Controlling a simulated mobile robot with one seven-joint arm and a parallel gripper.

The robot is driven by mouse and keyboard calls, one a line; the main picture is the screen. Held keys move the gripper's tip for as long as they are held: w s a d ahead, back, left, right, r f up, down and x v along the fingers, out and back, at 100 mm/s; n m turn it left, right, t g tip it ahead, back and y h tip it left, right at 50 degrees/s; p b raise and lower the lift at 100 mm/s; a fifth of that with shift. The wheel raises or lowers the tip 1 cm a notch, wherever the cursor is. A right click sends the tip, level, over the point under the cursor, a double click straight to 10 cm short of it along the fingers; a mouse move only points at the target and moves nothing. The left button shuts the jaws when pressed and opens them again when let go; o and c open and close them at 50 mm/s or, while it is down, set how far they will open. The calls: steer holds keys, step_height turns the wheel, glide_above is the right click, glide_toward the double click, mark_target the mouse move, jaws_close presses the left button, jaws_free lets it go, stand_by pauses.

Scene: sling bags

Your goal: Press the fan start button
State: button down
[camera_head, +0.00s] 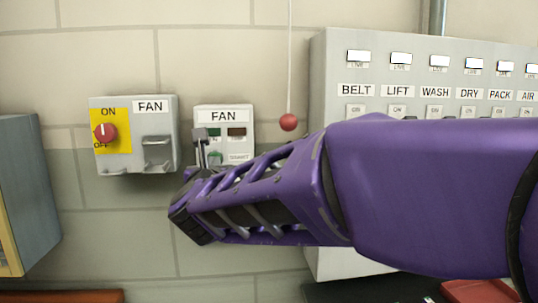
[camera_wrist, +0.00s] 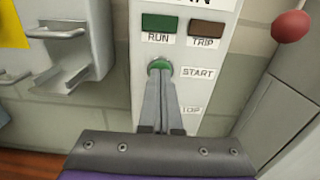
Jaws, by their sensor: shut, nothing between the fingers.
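The fan control box (camera_head: 222,117) is a small white box on the wall labelled FAN. In the wrist view its panel (camera_wrist: 187,65) shows a green RUN lamp (camera_wrist: 160,22), a brown TRIP lamp (camera_wrist: 207,28) and a green start button (camera_wrist: 160,64) beside the START label. My gripper (camera_wrist: 161,78) is shut and empty. Its fingertips overlap the lower part of the start button; I cannot tell whether they touch it. The STOP label is partly visible, and its button is hidden behind the fingers. In the head view my gripper (camera_head: 200,135) is in front of the box's left side.
A grey FAN switch box (camera_head: 165,125) with a red knob (camera_head: 104,132) on yellow is at left. A red ball (camera_head: 288,122) hangs on a cord right of the fan box. A large labelled panel (camera_head: 330,85) stands at right. A grey cabinet (camera_head: 28,190) is at far left.

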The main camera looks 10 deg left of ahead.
steer(key=shift+s, duration=0.1)
steer(key=shift+w+a+r+b, duration=0.1)
steer(key=shift+w+r+b, duration=0.1)
steer(key=shift+w+b, duration=0.7)
